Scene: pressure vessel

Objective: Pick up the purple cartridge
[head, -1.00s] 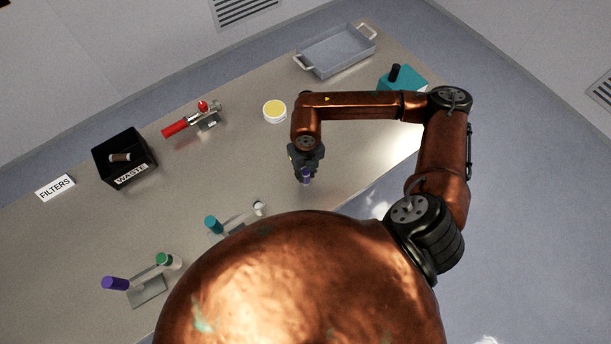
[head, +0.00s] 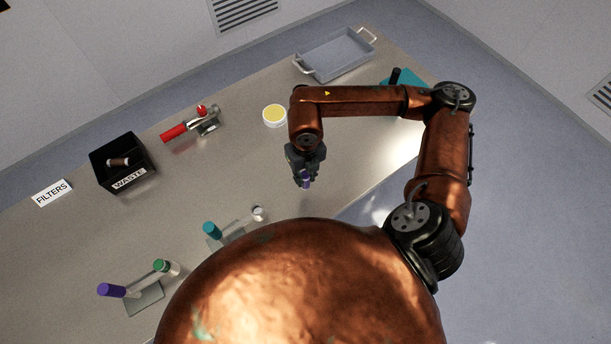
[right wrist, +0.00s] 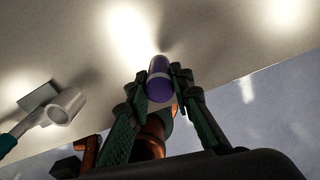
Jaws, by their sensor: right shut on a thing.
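The purple cartridge (head: 306,182) has a purple end and a pale body. It is between the fingers of my right gripper (head: 304,177), over the bare part of the table. In the right wrist view the cartridge (right wrist: 160,84) sits between both fingertips of the gripper (right wrist: 155,90), which is shut on it. I cannot tell clearly whether the cartridge's far end touches the table. My left gripper is not in view.
The table (head: 250,170) holds a black WASTE bin (head: 122,160), a red-handled clamp (head: 193,125), a yellow-topped round dish (head: 274,115), a grey tray (head: 335,55) and a teal block (head: 402,80). Stands with teal-ended (head: 212,230), green-ended (head: 163,266) and purple-ended (head: 112,290) pieces are at front left.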

